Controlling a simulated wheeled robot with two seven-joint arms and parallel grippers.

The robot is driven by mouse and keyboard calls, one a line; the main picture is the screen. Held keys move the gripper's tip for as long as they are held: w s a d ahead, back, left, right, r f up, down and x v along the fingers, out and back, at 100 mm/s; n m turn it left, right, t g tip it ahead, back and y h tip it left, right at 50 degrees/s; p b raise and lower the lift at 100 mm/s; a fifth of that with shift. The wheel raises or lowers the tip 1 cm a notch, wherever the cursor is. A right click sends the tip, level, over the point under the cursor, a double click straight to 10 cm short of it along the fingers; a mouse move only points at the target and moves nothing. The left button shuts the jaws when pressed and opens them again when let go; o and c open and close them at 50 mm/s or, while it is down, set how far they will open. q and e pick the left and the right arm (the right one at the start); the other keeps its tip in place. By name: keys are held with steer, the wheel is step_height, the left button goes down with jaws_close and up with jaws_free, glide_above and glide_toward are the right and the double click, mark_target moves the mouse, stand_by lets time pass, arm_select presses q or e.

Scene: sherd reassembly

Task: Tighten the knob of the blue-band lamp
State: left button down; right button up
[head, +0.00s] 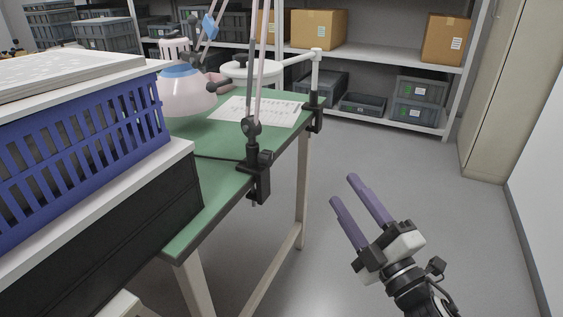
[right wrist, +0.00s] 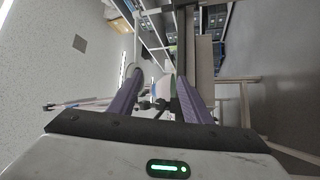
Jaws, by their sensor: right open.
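The blue-band lamp has a pale pink shade (head: 190,98) with a blue band around its top, hanging over the green table. Paired pale arm bars rise out of the picture from a black joint with a knob (head: 252,132) above a black clamp (head: 262,178) on the table's edge. They appear to belong to this lamp, but their top is out of view. My right gripper (head: 344,189) is open and empty, over the floor to the right of the clamp and apart from it. Its purple fingers also show in the right wrist view (right wrist: 157,105). My left gripper is not in view.
A blue crate (head: 90,145) stands at the left of the green table (head: 205,215). A white ring-headed lamp (head: 252,72) is clamped farther back, near a printed sheet (head: 262,112). Shelves (head: 385,65) stand behind. The floor (head: 420,180) right of the table is clear.

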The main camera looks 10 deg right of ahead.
mark_target(272, 159)
steer(key=a+r+n+g+y, duration=0.25)
steer(key=r+n+y, duration=0.6)
steer(key=n, duration=0.75)
steer(key=w+a+f+n+g, duration=0.1)
steer(key=w+a+n+g, duration=0.1)
steer(key=n, duration=0.2)
steer(key=w+a+f+n+g+y+b, duration=0.1)
steer(key=w+a+n+g, duration=0.1)
steer(key=a+n+g, duration=0.1)
steer(key=w+a+f+n+g, duration=0.1)
steer(key=w+a+n+g, duration=0.2)
steer(key=n, duration=0.2)
steer(key=shift+w+a+f+n+y+b, duration=0.1)
steer(key=shift+a+f+n+y+b, duration=0.1)
steer(key=shift+n+y+b, duration=0.2)
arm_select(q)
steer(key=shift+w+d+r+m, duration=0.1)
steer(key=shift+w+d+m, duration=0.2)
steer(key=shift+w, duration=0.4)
arm_select(e)
steer(key=shift+w+a, duration=0.35)
steer(key=shift+a, duration=0.1)
